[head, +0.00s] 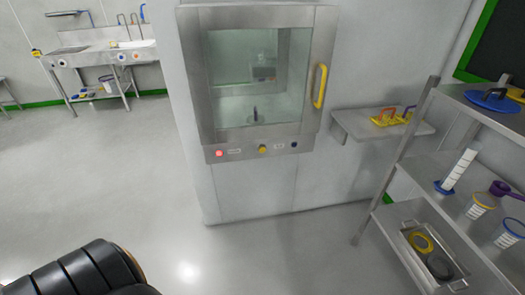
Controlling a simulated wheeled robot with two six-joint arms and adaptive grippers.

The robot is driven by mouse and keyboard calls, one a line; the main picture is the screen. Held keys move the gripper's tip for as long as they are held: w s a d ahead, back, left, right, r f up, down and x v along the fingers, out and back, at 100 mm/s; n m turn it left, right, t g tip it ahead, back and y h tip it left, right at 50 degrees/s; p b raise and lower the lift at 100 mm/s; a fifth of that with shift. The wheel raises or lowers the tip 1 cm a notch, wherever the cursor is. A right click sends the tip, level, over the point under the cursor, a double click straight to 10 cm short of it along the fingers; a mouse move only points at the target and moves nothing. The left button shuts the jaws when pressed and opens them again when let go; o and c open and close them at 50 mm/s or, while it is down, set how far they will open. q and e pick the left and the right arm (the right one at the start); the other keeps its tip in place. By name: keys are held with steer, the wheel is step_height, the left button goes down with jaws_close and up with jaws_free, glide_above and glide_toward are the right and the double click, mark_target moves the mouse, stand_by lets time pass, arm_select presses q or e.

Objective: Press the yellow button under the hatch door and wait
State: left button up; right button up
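The hatch door (230,85) is a glass pane in a grey metal frame with a yellow handle (320,86) on its right side, and it looks shut. On the panel below it, the yellow button (262,149) sits in the middle. A lit red lamp or button (220,153) is to its left and a dark blue one (294,144) to its right. A black segmented part of my own body shows at the bottom left, well away from the hatch. Neither of my grippers can be seen.
A small wall shelf (352,123) right of the hatch holds orange and yellow items. A metal rack (389,216) with a cylinder, containers and a tray (405,227) stands at the right. A sink bench (98,55) is far left. The floor before the hatch is clear.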

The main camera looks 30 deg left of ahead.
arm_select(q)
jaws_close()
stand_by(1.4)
